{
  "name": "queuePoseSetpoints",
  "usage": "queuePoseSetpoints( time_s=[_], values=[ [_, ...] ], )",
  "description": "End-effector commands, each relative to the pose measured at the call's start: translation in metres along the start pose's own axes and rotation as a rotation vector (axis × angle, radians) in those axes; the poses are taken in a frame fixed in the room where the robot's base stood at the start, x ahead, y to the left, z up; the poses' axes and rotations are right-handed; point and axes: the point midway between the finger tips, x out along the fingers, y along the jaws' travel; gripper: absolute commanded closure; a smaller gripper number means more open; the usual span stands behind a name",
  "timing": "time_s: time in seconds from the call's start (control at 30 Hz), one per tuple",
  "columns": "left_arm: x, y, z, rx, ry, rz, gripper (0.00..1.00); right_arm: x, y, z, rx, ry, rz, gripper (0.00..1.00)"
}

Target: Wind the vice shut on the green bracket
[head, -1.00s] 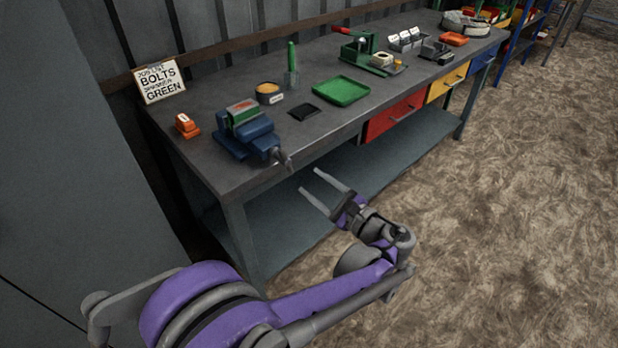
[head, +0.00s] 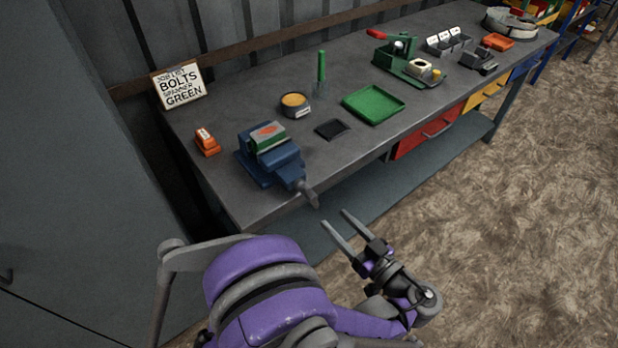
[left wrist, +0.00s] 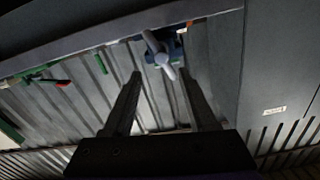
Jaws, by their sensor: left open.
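The blue vice (head: 262,169) sits at the near left end of the workbench, with the green bracket (head: 268,136) at its jaws. Whether the jaws touch the bracket I cannot tell. The vice's grey screw and handle (head: 308,193) stick out past the bench's front edge. My left gripper (head: 338,226) is open and empty, in front of the bench, below and to the right of the handle and apart from it. In the left wrist view, the handle (left wrist: 159,52) shows ahead, between and beyond the open fingers (left wrist: 153,85). My right gripper is not in view.
On the workbench (head: 225,187) are an orange box (head: 206,142), a job sign (head: 180,87), a yellow-topped tin (head: 294,104), a black pad (head: 333,129) and a green tray (head: 373,104). A grey cabinet (head: 70,150) stands left. The floor to the right is clear.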

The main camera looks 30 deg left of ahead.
Motion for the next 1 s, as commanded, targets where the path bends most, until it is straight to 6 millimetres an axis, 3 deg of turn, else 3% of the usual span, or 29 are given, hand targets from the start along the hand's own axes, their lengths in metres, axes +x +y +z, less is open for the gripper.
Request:
queuePoseSetpoints(
  time_s=[0.23,0.7,1.0],
  values=[
    [0.012,-0.003,0.001,-0.07,0.0,-0.002,0.42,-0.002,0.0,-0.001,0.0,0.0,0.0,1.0],
    [0.093,-0.003,0.0,-0.067,0.0,-0.003,0.42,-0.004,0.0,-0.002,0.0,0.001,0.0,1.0],
    [0.106,-0.003,0.001,-0.067,0.0,0.0,0.42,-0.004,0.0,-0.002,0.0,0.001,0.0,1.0]
  ],
)
